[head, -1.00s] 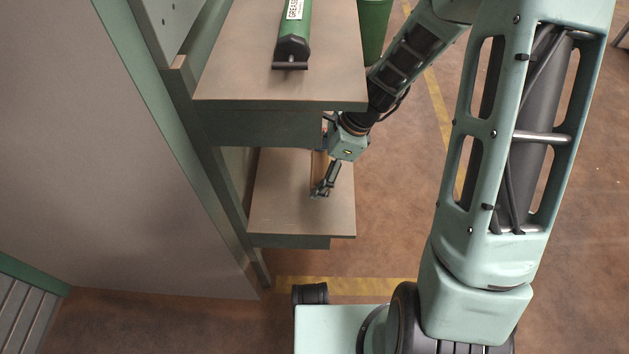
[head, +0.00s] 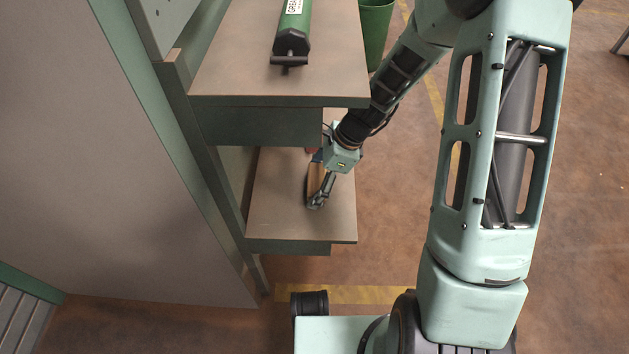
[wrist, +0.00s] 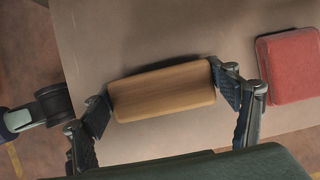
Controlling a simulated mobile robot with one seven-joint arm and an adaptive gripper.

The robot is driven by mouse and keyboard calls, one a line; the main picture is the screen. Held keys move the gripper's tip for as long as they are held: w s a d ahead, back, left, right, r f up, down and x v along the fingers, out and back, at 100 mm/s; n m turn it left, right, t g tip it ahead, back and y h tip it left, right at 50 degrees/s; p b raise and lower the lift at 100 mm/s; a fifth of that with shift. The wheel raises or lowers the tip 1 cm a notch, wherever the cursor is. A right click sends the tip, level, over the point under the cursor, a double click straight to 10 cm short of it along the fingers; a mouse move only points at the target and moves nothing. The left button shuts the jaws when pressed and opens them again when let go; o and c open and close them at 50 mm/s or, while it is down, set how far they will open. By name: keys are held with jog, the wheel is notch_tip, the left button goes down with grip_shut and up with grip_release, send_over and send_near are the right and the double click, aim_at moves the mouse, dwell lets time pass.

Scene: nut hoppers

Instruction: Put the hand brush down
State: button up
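The hand brush (wrist: 162,90) shows in the wrist view as a light wooden block with rounded ends. No bristles are visible. My gripper (wrist: 165,100) has one dark finger pad against each end of it, shut on it. The brush lies over the bare lower shelf (wrist: 160,35) with a dark shadow close beside it; I cannot tell whether it touches the surface. In the head view, the brush (head: 315,178) shows as a brown strip over the lower shelf (head: 280,215), partly hidden by my gripper (head: 317,200).
A red block (wrist: 288,65) lies on the shelf to the right of my gripper. The upper worktop (head: 230,75) overhangs the lower shelf's back and carries a green grease tube (head: 292,30). A green bin (head: 375,30) stands behind. The lower shelf's front and left are clear.

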jog(key=o, duration=0.3)
jog(key=shift+o, duration=0.2)
jog(key=shift+r, duration=0.35)
jog(key=p+v, duration=0.4)
jog(key=v, duration=0.7)
jog(key=shift+d+r, duration=0.2)
jog(key=shift+r, duration=0.1)
